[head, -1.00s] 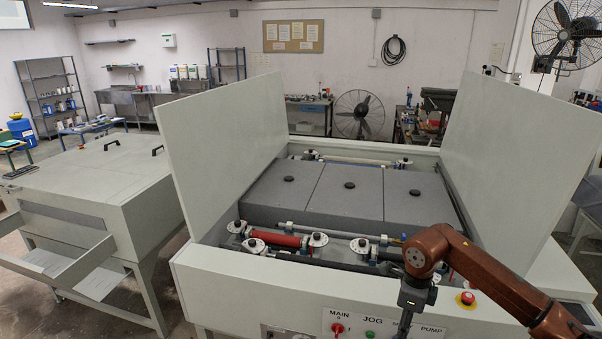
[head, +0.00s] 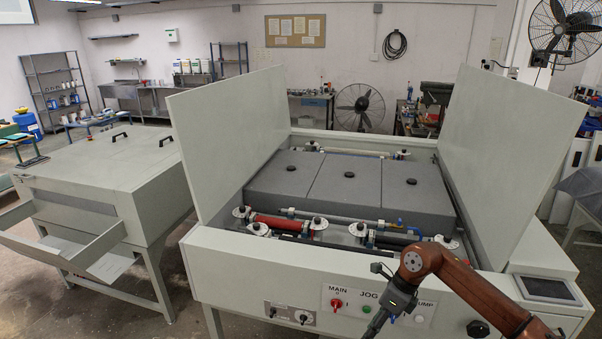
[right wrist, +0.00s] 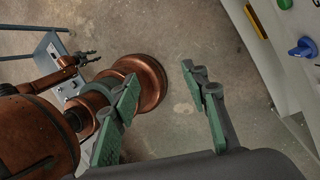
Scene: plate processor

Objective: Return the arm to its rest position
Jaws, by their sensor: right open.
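My right arm (head: 450,268), copper-brown, comes in from the lower right in the head view. It is bent in front of the machine's front panel, with the dark wrist and right gripper (head: 377,322) pointing down near the bottom edge. In the right wrist view the right gripper (right wrist: 158,88) has its two green-padded fingers spread wide, with nothing between them but floor and part of my brown body behind. A small dark gripper, which looks like my left one (right wrist: 88,62), shows at the left there; its jaw state is unclear. It is not in the head view.
The plate processor (head: 225,265) stands right before me, both lids (head: 228,125) raised. Its front panel has a red switch (head: 336,303), a green button (head: 367,309) and a screen (head: 547,288). A second grey machine (head: 100,175) stands at left.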

